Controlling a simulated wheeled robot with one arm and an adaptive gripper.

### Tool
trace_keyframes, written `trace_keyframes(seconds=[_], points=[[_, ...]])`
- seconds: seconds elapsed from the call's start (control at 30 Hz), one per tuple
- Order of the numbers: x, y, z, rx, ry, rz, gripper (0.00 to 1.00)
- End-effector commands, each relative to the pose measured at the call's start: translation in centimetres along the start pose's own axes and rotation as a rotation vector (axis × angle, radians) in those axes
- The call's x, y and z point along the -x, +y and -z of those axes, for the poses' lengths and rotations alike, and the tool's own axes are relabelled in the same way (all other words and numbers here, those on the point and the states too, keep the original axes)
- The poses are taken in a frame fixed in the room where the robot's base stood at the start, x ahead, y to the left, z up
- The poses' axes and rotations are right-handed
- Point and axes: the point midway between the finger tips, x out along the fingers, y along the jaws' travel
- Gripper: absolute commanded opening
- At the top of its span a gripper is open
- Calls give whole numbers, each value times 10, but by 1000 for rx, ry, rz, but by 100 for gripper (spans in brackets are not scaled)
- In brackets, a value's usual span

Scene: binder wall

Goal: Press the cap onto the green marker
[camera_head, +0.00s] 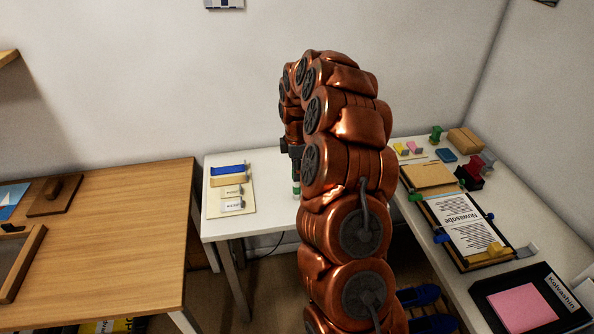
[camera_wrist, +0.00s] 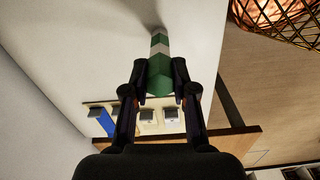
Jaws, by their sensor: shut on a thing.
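My gripper (camera_wrist: 160,70) is shut on the green marker (camera_wrist: 159,47), seen in the wrist view as green and pale bands between the two fingers. Part of the marker extends past the fingertips over the white table top. I cannot tell which green section is the cap, or whether cap and body are joined. In the head view my gripper (camera_head: 294,150) is partly hidden behind my arm, above the white table. A small green and white part of the marker (camera_head: 296,188) shows below it.
On the white table (camera_head: 272,213), a tray (camera_head: 216,207) holds a blue item (camera_head: 228,170) and labelled pale blocks. A wooden table (camera_head: 120,240) stands left. The right table carries a clipboard (camera_head: 470,225), small colored items and a black box (camera_head: 483,294). White tabletop near the gripper looks clear.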

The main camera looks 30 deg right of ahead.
Motion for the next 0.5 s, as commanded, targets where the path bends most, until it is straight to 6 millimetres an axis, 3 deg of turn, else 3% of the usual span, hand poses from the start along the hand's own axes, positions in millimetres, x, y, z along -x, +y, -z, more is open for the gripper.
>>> trace_keyframes(seconds=[0.2,0.23,0.5], points=[[-3,0,0,0,0,0,16],[-2,0,0,0,0,0,30],[-2,0,0,0,0,0,56]])
